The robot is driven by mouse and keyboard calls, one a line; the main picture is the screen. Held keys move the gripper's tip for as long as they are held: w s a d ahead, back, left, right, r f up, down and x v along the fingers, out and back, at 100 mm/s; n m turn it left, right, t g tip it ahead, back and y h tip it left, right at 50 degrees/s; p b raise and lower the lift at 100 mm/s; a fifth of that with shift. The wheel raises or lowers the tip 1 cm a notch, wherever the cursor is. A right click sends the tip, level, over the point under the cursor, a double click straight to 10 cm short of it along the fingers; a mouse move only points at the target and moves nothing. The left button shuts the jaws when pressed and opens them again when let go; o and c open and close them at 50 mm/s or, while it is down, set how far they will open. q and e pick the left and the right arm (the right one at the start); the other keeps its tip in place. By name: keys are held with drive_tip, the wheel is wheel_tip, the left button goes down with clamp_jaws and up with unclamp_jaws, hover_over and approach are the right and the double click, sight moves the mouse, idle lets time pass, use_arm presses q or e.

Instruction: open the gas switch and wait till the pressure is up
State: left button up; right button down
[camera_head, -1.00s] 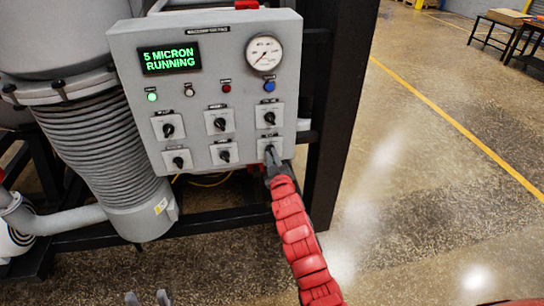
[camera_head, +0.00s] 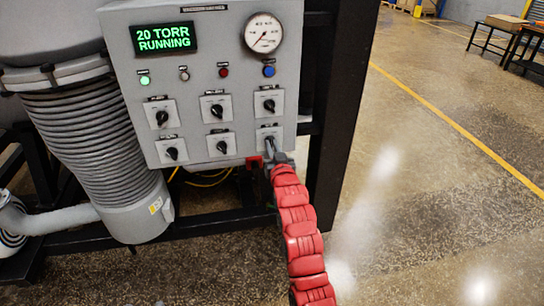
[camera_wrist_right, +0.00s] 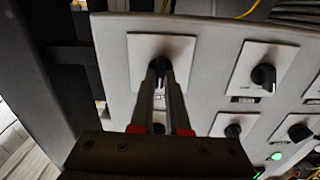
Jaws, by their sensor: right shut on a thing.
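The grey control panel (camera_head: 200,80) faces me with two rows of black rotary switches. Its display (camera_head: 164,38) reads "20 TORR RUNNING" in green. A round pressure gauge (camera_head: 263,33) sits at the top right of the panel. My right gripper (camera_head: 269,147) is at the lower right switch (camera_head: 263,132), with its fingers shut on the black knob. In the right wrist view the fingers (camera_wrist_right: 160,72) close on both sides of this knob, in front of its light plate (camera_wrist_right: 143,50). The switch's label is too small to read. My left gripper is not clearly visible.
A green lamp (camera_head: 145,80) is lit on the panel, beside other small lamps or buttons. A ribbed grey bellows (camera_head: 88,130) stands left of the panel. A dark frame post (camera_head: 335,120) stands close on the right, with open floor (camera_head: 430,180) beyond it.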

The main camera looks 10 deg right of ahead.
drive_tip(key=shift+d+m+b, duration=0.1)
drive_tip(key=shift+m+b, duration=1.35)
drive_tip(key=shift+m, duration=1.25)
drive_tip(key=c, duration=0.9)
unclamp_jaws()
